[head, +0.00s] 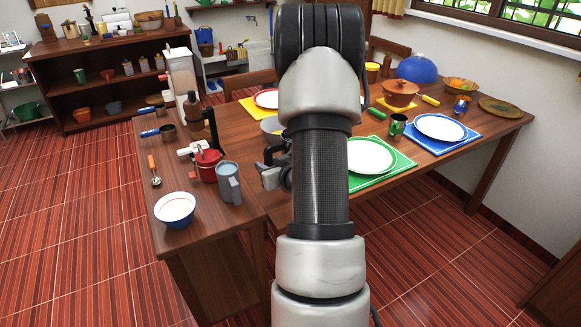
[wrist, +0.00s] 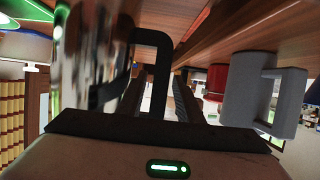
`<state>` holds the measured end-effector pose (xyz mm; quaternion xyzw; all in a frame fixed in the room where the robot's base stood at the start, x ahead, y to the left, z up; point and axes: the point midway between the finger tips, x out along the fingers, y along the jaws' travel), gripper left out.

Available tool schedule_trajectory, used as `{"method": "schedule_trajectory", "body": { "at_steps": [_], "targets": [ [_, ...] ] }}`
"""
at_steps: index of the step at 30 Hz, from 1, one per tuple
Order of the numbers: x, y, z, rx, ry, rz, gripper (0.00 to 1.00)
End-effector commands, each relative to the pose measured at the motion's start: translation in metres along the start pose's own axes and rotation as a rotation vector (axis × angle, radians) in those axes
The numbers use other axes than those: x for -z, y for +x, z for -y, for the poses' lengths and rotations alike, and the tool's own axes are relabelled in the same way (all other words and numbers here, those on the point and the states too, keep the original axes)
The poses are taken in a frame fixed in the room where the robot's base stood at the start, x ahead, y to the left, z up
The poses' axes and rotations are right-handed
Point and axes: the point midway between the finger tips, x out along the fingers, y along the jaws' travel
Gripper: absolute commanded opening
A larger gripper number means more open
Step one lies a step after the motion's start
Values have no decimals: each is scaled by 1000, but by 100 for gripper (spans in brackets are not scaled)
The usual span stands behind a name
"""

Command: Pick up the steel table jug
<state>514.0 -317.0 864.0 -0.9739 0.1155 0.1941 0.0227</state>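The steel table jug fills the left of the wrist view as a shiny, mirror-like body (wrist: 92,60) with a black handle (wrist: 152,36). It is very close to the camera; in the head view my arm seems to hide it. My gripper (head: 274,172) is partly hidden behind my arm, low over the table. In the wrist view my gripper's two dark fingers (wrist: 165,105) stand apart, with the lower part of the black handle between or just in front of them. I cannot tell whether either finger touches the handle.
A matte grey jug (head: 229,186) and a red pot (head: 207,165) stand left of my gripper. Plates on green (head: 396,172) and blue (head: 450,145) mats lie to the right.

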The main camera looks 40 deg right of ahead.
Motion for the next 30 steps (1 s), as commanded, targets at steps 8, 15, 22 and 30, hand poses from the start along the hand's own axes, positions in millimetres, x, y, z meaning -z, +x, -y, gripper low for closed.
{"method": "schedule_trajectory", "body": {
  "at_steps": [8,15,22,30],
  "targets": [
    [0,0,0,0,0,-1,0],
    [0,0,0,0,0,-1,0],
    [0,0,0,0,0,-1,0],
    [0,0,0,0,0,-1,0]
  ]
}}
